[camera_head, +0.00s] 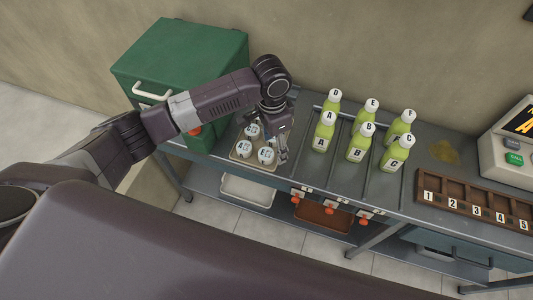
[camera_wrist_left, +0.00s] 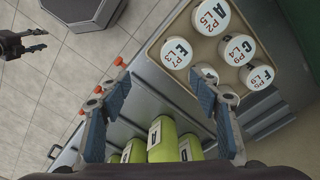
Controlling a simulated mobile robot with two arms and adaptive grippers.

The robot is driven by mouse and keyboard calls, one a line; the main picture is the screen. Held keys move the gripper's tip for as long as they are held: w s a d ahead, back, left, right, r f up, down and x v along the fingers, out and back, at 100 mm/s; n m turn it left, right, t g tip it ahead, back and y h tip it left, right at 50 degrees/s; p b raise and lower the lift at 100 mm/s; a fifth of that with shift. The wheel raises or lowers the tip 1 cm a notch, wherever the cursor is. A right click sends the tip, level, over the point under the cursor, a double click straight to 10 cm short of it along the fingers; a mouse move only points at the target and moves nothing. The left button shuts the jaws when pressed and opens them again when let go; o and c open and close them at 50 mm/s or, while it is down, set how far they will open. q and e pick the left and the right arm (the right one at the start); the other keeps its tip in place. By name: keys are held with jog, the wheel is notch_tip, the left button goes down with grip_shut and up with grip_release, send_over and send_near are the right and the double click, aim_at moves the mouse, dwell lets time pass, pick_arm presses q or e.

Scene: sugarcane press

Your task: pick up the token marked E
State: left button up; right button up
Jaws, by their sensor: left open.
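Tokens marked A (camera_wrist_left: 210,18) and F (camera_wrist_left: 257,76) and others share the tray; one is partly hidden behind a finger.
Several green lettered bottles (camera_head: 358,142) stand right of the tray. A green cabinet (camera_head: 190,60) is behind it at left. A numbered wooden rack (camera_head: 470,207) lies at right. A dark gripper-like part, apparently my right gripper (camera_wrist_left: 36,40), shows small in the wrist view.

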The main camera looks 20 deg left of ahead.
aim_at(266, 153)
pick_arm(q)
jog(key=shift+w+a+r+y, duration=0.15)
jog(key=shift+w+a+r, duration=0.2)
jog(key=shift+a, duration=0.2)
jog(key=shift+w+a+r+y, duration=0.15)
jog(key=shift+w+a+r, duration=0.1)
jog(key=shift+a+r, duration=0.25)
jog(key=shift+f, duration=0.2)
jog(key=f, duration=0.2)
jog(key=f+p, duration=0.1)
jog(key=f, duration=0.1)
jog(key=f+p, duration=0.1)
jog(key=f, duration=0.1)
jog(key=shift+s+a+f, duration=0.15)
jog(key=shift+a+f, duration=0.05)
jog(key=shift+a, duration=0.2)
jog(key=shift+f, duration=0.5)
jog(key=c, duration=1.2)
jog(key=shift+r, duration=0.1)
